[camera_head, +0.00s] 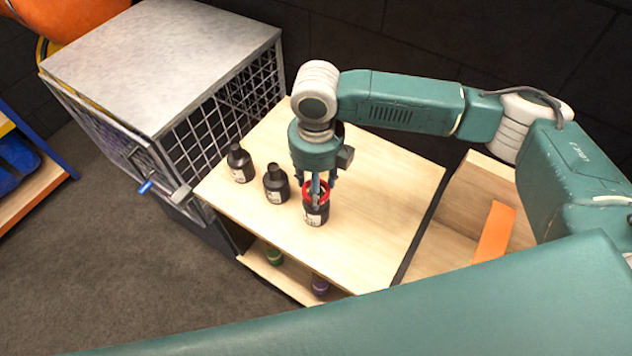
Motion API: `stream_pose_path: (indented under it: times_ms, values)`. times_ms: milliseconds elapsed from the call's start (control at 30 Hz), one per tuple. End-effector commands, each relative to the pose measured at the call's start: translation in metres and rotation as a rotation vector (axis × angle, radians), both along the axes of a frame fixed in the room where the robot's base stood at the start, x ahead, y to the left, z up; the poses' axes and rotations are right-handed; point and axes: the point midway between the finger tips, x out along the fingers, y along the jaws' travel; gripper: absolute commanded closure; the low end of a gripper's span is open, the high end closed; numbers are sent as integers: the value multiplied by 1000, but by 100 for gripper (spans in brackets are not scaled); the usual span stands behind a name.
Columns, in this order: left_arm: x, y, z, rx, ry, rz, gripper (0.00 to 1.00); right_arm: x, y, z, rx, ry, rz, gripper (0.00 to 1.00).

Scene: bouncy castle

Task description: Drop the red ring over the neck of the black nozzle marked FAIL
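Three black nozzles with pale labels stand in a slanting row on the light wooden top: one at the left (240,166), one in the middle (276,187), one nearest (317,218). The label words are too small to read. My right gripper (317,200) points down over the nearest nozzle, its fingers close together on the red ring (310,186). The ring shows at this nozzle's top. The neck is hidden, so I cannot tell whether the ring is around it or just above it. My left gripper is out of view.
A wire-mesh cage with a metal top (165,65) stands left of the wooden top (375,220). A lower shelf (290,283) holds a green item (274,256) and a purple item (320,286). An orange strip (494,232) lies in a wooden compartment at right.

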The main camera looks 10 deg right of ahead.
Motion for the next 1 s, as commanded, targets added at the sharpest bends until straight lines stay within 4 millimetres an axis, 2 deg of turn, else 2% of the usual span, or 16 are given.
stream_pose_path:
  times_ms: [667,1000]
  values:
    - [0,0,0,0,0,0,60,0,0,-5,-1,-1,0,71]
    - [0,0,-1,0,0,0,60,0,0,-15,0,0,0,71]
